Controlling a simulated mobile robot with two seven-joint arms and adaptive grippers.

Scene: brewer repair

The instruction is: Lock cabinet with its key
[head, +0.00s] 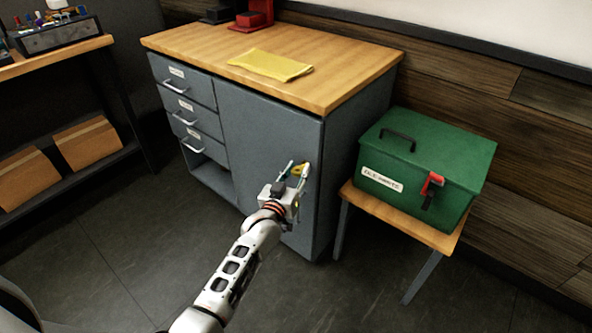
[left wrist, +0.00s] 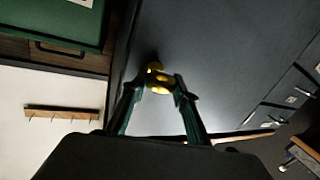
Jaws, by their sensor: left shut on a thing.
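The grey cabinet (head: 262,145) has a wooden top, and its door is closed on the right side. My left gripper (head: 298,170) is in front of the door's right edge. It is shut on a yellow key (head: 302,169), which is at the door face. In the left wrist view the key (left wrist: 157,78) sits between the fingertips of the gripper (left wrist: 158,88), against the dark door (left wrist: 225,55). The lock itself is hidden behind the key and fingers, so I cannot tell how far the key is in. My right gripper is not in view.
A green box (head: 425,165) with a red latch stands on a small wooden table (head: 400,217) right of the cabinet. A yellow cloth (head: 270,65) lies on the cabinet top. Drawers (head: 185,108) are on the cabinet's left. The floor in front (head: 120,240) is clear.

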